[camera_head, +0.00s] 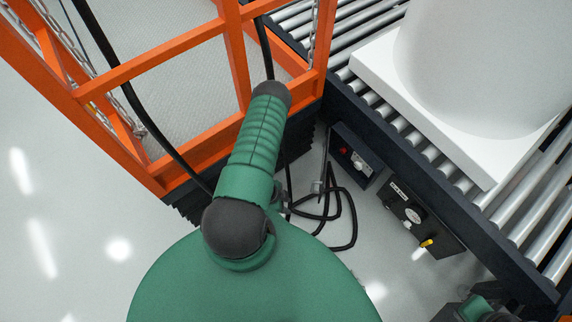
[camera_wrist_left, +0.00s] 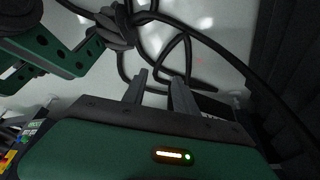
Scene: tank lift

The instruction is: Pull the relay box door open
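The relay box seems to be the dark box (camera_head: 408,212) with a white label and yellow knob (camera_head: 427,243), low on the conveyor's side. Its front shows no visible gap, but I cannot tell for sure whether its door is shut. My left gripper shows in the left wrist view (camera_wrist_left: 160,91), with its two fingers apart and nothing between them but the view of floor and black cable. In the head view my green arm hides most of it; a small grey part (camera_head: 316,187) by the cables may be its tip, left of and apart from the box. My right gripper's fingers are not visible.
A second dark box with a red button (camera_head: 344,151) sits left of the labelled one. Black cables (camera_head: 340,222) loop on the floor. An orange lift frame (camera_head: 160,62) stands upper left. A white tank (camera_head: 485,65) rests on a white base on the roller conveyor (camera_head: 545,225).

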